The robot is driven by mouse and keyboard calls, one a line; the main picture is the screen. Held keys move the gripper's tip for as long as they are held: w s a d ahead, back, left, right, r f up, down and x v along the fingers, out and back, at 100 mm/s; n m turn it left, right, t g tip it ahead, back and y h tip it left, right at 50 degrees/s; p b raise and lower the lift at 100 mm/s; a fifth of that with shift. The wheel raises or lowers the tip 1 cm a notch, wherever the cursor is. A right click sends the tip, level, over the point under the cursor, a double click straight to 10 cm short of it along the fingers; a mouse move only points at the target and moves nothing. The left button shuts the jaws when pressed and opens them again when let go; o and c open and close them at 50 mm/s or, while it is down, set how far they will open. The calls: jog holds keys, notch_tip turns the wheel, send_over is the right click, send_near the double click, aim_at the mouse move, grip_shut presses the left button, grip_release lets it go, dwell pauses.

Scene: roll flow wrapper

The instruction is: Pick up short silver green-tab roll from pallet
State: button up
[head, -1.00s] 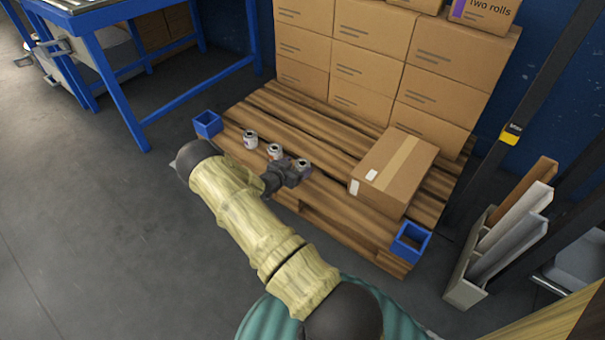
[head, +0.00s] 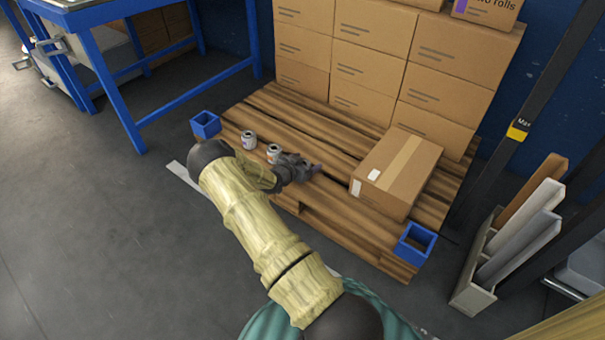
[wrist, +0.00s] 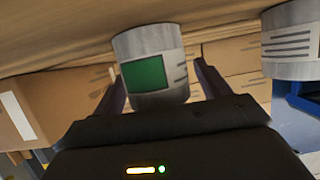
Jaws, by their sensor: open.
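In the wrist view, a short silver roll with a green tab (wrist: 148,72) sits between the two fingers of my gripper (wrist: 153,85). The fingers are open, one on each side of the roll, and a gap shows on the right side. In the head view my gripper (head: 303,172) is low over the front part of the pallet (head: 335,218) and hides the green-tab roll. Another silver roll (head: 273,152) stands just left of my gripper, and it or a similar one shows at the right of the wrist view (wrist: 290,45).
A further silver roll (head: 249,140) stands farther left on the pallet. A cardboard box (head: 397,172) lies right of my gripper. Stacked cartons (head: 370,60) fill the pallet's back. Blue corner sockets (head: 206,124) and (head: 415,243) mark the front corners. A blue-framed table (head: 130,100) stands left.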

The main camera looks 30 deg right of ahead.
aim_at(305, 160)
jog(key=shift+c, duration=0.3)
jog(key=c, duration=1.1)
jog(key=shift+o, duration=0.2)
jog(key=shift+r, duration=0.1)
notch_tip(305, 160, up, 10)
jog(key=p, duration=0.6)
jog(key=shift+p, duration=0.4)
